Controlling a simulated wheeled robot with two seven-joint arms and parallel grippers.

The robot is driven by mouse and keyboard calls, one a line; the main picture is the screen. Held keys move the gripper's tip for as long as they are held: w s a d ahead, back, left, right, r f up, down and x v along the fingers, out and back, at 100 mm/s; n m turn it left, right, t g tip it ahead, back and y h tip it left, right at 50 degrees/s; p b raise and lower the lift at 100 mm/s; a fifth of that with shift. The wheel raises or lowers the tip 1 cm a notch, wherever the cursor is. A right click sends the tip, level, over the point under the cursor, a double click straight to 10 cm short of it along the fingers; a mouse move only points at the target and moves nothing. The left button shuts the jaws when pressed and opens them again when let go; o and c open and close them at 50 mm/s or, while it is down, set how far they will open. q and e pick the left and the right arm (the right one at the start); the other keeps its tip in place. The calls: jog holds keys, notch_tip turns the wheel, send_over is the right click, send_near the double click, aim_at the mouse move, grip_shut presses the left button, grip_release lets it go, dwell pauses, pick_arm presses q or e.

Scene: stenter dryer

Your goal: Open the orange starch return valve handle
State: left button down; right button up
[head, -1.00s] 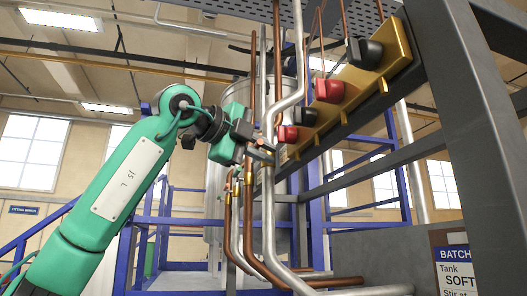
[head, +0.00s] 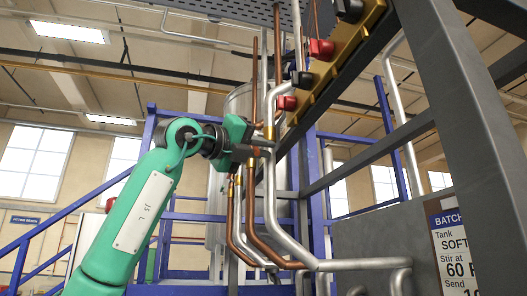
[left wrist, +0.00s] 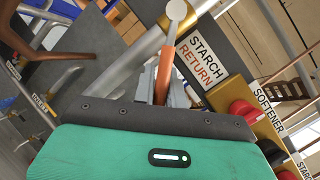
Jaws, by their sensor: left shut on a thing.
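The orange starch return valve handle (left wrist: 165,72) shows in the left wrist view as a narrow bar running from the grey jaws up to a grey round-ended part (left wrist: 177,12). A white STARCH RETURN label (left wrist: 205,62) is right beside it. My left gripper (left wrist: 163,92) is shut on the handle, with a finger on each side of it. In the head view my left gripper (head: 262,146) is at the pipes below the yellow panel. There its jaws and the pipes hide most of the handle. My right gripper is in neither view.
A yellow panel (head: 338,58) with red and black knobs slopes up to the right of the gripper. Copper and steel pipes (head: 270,205) run down close by. A dark grey post (head: 455,130) and blue rails (head: 70,210) stand around. A batch sign (head: 455,250) is at lower right.

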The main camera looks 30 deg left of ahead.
pick_arm(q)
jog(key=shift+w+a+f+m+h, duration=0.3)
jog(key=shift+w+a+m+h, duration=0.35)
jog(key=shift+m, duration=0.9)
jog(key=shift+w+a+f+m+h, duration=0.4)
jog(key=shift+m+h, duration=0.5)
jog(key=shift+m, duration=0.7)
jog(key=shift+w+a+f+m+h, duration=0.25)
jog(key=shift+w+a+m+h, duration=0.4)
jog(key=shift+m, duration=0.9)
jog(key=shift+s+p, duration=0.2)
jog(key=shift+p, duration=0.1)
jog(key=c, duration=1.4)
grip_release()
jog(key=shift+t, duration=0.3)
jog(key=shift+c, duration=0.2)
jog(key=shift+s, duration=0.15)
